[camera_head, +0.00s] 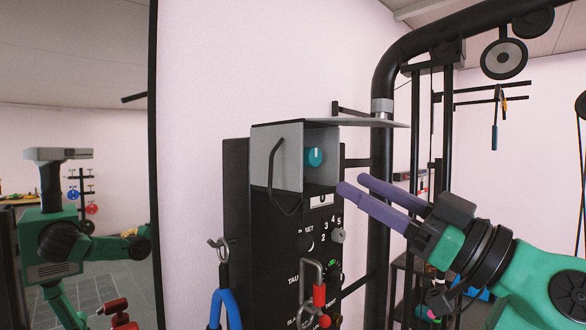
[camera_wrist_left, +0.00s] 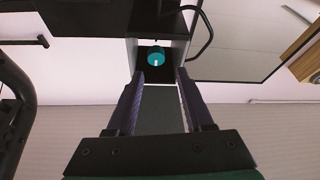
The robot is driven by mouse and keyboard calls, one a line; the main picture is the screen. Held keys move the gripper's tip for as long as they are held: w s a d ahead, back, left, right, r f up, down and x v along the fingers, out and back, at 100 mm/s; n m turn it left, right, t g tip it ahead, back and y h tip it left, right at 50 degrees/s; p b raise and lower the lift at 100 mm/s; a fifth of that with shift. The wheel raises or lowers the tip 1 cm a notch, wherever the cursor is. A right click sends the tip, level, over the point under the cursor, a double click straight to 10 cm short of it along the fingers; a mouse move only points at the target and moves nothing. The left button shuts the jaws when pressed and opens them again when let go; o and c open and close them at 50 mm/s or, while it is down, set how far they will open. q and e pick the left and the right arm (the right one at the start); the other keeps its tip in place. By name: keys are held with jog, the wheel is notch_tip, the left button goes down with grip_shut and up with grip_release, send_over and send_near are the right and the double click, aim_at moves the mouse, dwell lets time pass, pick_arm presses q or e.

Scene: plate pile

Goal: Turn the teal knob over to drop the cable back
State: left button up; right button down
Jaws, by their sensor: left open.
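The teal knob (camera_head: 314,157) has a white mark at its top and sits inside an open grey box (camera_head: 324,137) on top of a black panel. In the left wrist view the knob (camera_wrist_left: 156,57) appears beyond the fingertips, between the two fingers, with its mark pointing down. My left gripper (camera_head: 351,186) is open and empty, just below and right of the box opening, apart from the knob. Its two fingers also show in the left wrist view (camera_wrist_left: 160,76). My right gripper is not in view.
A flat plate (camera_head: 370,123) juts out above the box. A thick black pipe (camera_head: 381,230) stands close behind my fingers.

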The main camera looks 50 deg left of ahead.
aim_at(316, 158)
pick_arm(q)
jog(key=p+x, duration=0.2)
jog(key=x, duration=0.2)
jog(key=p+x, duration=0.2)
jog(key=x, duration=0.2)
jog(key=p+x, duration=0.2)
jog(key=x, duration=0.2)
jog(key=shift+w+a+r, duration=0.25)
jog(key=shift+a+r, duration=0.1)
jog(key=shift+a, duration=0.5)
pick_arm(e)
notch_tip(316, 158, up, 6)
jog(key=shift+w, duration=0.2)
pick_arm(q)
grip_shut()
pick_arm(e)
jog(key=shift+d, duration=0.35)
